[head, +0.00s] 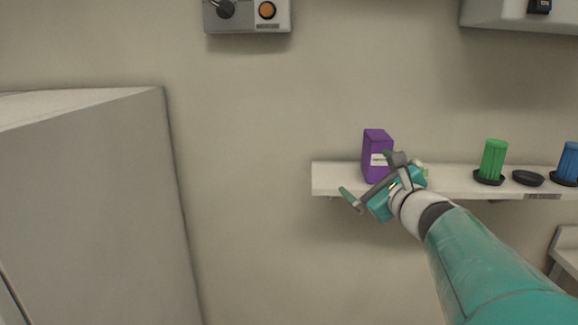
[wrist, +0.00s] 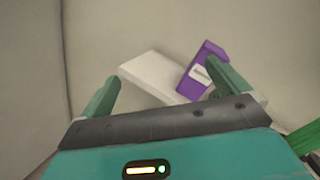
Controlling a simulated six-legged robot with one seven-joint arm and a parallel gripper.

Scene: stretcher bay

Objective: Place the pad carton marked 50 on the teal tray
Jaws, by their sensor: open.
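A purple carton (head: 376,146) with a white label stands upright at the left end of a white wall shelf; the label's print is too small to read. It also shows in the wrist view (wrist: 195,83), partly behind my right finger. My gripper (head: 372,177) is open in front of the carton and hides part of its lower right side. In the wrist view my gripper (wrist: 160,85) has its fingers wide apart, with the shelf end and the carton beyond them. Nothing is between the fingers. No teal tray is in view.
The white shelf (head: 462,183) also bears a green ribbed container (head: 493,160), an empty dark round base (head: 528,178) and a blue container (head: 568,162) to the right. A large grey cabinet (head: 90,200) stands at left. A control box (head: 247,14) hangs on the wall above.

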